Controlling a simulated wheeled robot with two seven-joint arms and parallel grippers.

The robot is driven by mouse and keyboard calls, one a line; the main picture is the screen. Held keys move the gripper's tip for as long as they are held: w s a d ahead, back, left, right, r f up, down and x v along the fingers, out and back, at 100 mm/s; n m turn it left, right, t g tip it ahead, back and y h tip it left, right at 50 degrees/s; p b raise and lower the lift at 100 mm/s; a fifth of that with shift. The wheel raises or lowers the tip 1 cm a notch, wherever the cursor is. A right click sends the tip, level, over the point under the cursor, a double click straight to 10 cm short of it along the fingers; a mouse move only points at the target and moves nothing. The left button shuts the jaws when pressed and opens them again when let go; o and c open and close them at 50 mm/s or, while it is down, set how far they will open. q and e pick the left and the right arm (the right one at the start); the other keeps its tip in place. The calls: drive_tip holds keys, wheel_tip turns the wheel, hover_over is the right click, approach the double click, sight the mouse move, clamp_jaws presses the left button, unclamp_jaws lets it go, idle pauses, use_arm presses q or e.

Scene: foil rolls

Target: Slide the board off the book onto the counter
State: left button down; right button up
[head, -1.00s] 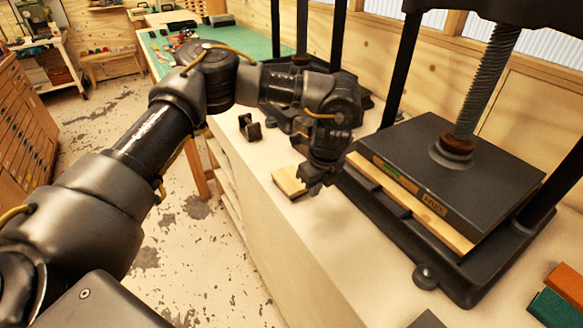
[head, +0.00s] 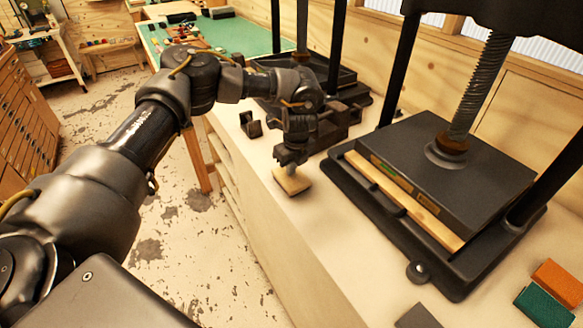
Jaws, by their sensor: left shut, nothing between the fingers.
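A small, flat, pale wooden board (head: 293,182) lies near the counter's front edge, left of the near press. My left gripper (head: 290,163) points down over its far part, shut and empty; I cannot tell whether the fingertips touch it. No book can be made out under this board. In the near press, a dark book (head: 392,172) with coloured spine labels lies under the black plate, with a pale wooden strip (head: 405,203) along its lower front. My right gripper is not in view.
The near black press (head: 455,280) fills the right of the counter (head: 330,250). A second press (head: 335,120) stands behind my left gripper. A small black bracket (head: 251,124) stands to the left. Orange (head: 558,283) and green (head: 545,306) blocks lie at lower right.

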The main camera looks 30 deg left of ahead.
use_arm(q)
drive_tip(key=shift+s+f, duration=0.2)
drive_tip(key=shift+f, duration=0.1)
drive_tip(key=shift+s+d, duration=0.2)
drive_tip(key=shift+d, duration=0.15)
drive_tip(key=s+d+p, duration=0.1)
drive_tip(key=d, duration=0.2)
drive_tip(key=s+d+p, duration=0.1)
drive_tip(key=s+d, duration=0.1)
drive_tip(key=d, duration=0.1)
drive_tip(key=s+d+p, duration=0.1)
drive_tip(key=d, duration=0.2)
drive_tip(key=shift+s+d, duration=0.15)
drive_tip(key=shift+d, duration=0.25)
